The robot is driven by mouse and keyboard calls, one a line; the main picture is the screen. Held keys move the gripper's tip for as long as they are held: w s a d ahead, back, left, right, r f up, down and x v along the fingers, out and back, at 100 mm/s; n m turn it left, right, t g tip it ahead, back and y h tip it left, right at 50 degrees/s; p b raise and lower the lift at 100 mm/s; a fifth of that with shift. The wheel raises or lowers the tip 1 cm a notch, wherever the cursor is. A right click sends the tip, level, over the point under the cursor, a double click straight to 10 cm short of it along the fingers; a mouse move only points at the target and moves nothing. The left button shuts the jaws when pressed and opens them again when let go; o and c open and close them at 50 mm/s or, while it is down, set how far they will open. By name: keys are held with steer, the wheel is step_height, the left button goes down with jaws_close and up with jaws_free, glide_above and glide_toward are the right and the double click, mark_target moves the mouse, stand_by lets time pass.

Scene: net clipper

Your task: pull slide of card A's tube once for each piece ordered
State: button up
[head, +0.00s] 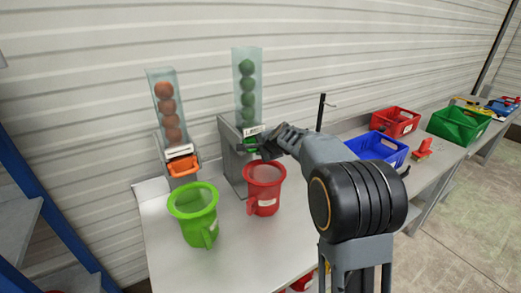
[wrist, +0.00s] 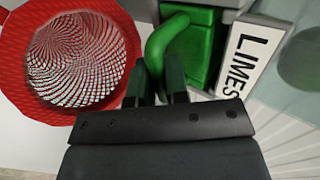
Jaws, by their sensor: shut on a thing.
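The right clear tube (head: 247,85) holds several green balls. Its label (head: 254,130) reads LIMES in the wrist view (wrist: 245,62). Below it is a green slide (head: 250,144) with a curved green handle (wrist: 168,38). My gripper (head: 264,148) is shut on this handle; its dark fingers (wrist: 160,80) sit around it in the wrist view. I cannot tell how far the slide is out. The left clear tube (head: 164,100) holds several orange balls above an orange slide (head: 183,166). No readable card A shows.
A red mug (head: 265,180) stands below the limes tube, beside my gripper. A green mug (head: 192,205) stands below the orange tube. A blue crate (head: 385,157), a red crate (head: 409,127) and a green crate (head: 455,132) stand to the right. The front bench surface (head: 240,255) is clear.

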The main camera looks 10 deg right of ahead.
jaws_close()
steer(key=s+d+b, duration=0.3)
steer(key=s+b, duration=0.2)
steer(key=s, duration=0.5)
steer(key=shift+d+b, duration=0.15)
steer(key=shift+b, duration=0.15)
stand_by(0.7)
steer(key=shift+w+r, duration=0.1)
steer(key=shift+w, duration=0.25)
steer(key=shift+w+a+p, duration=0.55)
steer(key=shift+w+p, duration=0.25)
steer(key=shift+w, duration=0.75)
steer(key=shift+w+a+p, duration=0.5)
steer(key=shift+w+p, duration=0.25)
steer(key=shift+w, duration=0.75)
steer(key=shift+w+a+p, duration=0.55)
steer(key=shift+w+p, duration=0.25)
steer(key=shift+w, duration=0.75)
